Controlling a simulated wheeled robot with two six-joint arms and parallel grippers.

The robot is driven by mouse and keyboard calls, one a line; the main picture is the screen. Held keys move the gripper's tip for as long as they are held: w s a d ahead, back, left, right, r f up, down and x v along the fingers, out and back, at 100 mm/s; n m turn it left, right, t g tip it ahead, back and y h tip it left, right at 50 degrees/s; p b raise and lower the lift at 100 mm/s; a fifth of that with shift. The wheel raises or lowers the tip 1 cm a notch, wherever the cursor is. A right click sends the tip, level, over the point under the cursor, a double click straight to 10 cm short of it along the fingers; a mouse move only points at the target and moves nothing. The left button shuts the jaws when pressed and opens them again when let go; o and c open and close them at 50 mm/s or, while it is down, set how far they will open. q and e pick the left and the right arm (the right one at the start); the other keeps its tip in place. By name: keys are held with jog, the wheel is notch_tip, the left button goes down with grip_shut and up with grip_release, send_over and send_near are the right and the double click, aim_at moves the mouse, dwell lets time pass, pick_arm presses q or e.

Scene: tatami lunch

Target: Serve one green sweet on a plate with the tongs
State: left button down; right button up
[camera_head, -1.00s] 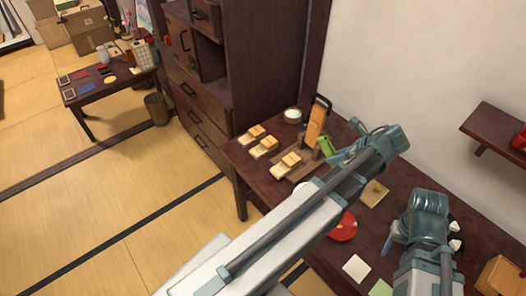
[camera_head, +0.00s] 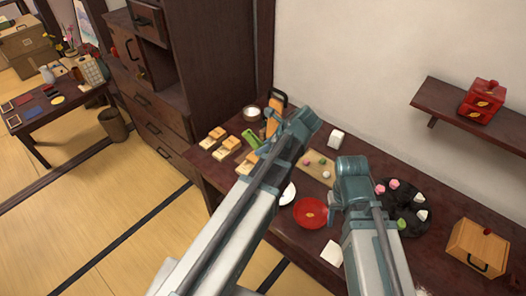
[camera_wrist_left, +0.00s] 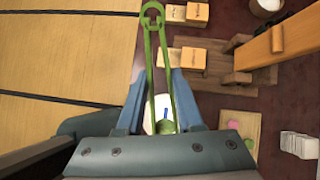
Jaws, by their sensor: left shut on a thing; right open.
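My left gripper (camera_head: 268,144) is shut on the green tongs (camera_head: 251,138), above the left part of the dark table. In the left wrist view the tongs (camera_wrist_left: 152,42) run away from between the fingers, loop end outward. A round green shape (camera_wrist_left: 165,127) shows between the fingers; whether it is a sweet or a tong tip I cannot tell. A white plate (camera_head: 288,194) is partly behind my left arm. A dark round tray (camera_head: 412,228) bears pink, white and green sweets. My right gripper (camera_head: 334,205) is open near the tray and largely hidden by its wrist.
A wooden board (camera_head: 317,174) bears small coloured sweets. A red plate (camera_head: 310,212) and a white square (camera_head: 332,253) lie in front. Several wooden blocks (camera_head: 222,148) and an upright orange piece (camera_head: 273,122) stand left. A wooden box (camera_head: 476,249) is at right.

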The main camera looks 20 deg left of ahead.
pick_arm(q)
jog(key=shift+w+f+m, duration=0.15)
jog(key=shift+f+m, duration=0.15)
jog(key=shift+f, duration=0.15)
pick_arm(e)
jog(key=shift+f, duration=0.5)
pick_arm(q)
jog(key=shift+f, duration=0.15)
pick_arm(e)
jog(key=shift+f, duration=0.15)
pick_arm(q)
notch_tip(320, 180, down, 9)
jog(key=b, duration=0.9)
pick_arm(e)
notch_tip(320, 180, down, 9)
jog(key=shift+r, duration=0.1)
pick_arm(q)
jog(key=c, duration=0.9)
grip_release()
jog(key=shift+r, duration=0.25)
pick_arm(e)
jog(key=shift+r, duration=0.15)
